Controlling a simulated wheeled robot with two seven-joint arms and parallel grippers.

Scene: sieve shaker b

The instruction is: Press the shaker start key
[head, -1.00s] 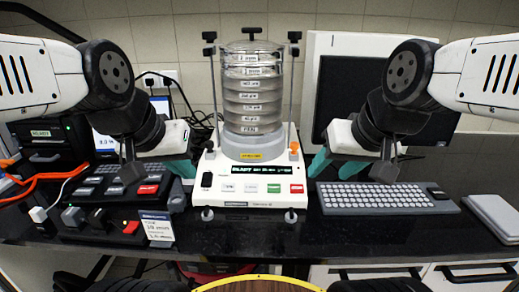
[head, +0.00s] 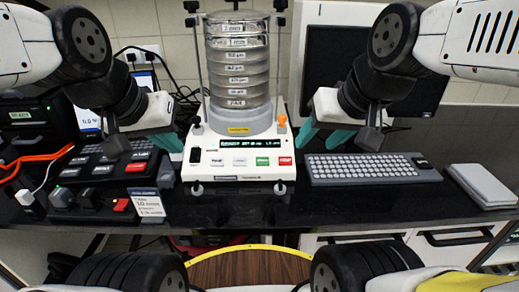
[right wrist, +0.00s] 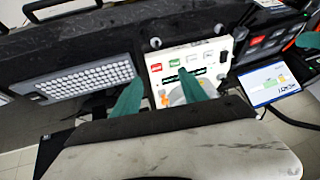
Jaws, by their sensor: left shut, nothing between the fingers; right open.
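The sieve shaker (head: 190,172) stands on the black bench, with a stack of clear labelled sieves (head: 238,60) on its white base. Its front panel has a lit display, two pale keys, a green key (head: 262,161) and a red key (head: 285,160). The key lettering is too small to read. My left gripper (head: 166,141) is shut and empty, left of the base. My right gripper (head: 323,137) is open and empty, right of the base. In the right wrist view its teal fingers (right wrist: 160,92) are spread, one overlapping the panel near the green key (right wrist: 174,63).
A grey keyboard (head: 370,170) lies right of the shaker before a dark monitor (head: 425,90). A grey flat box (head: 482,186) is at the far right. Black devices with red keys (head: 136,167), a small sign (head: 149,205) and orange cables (head: 35,160) crowd the left.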

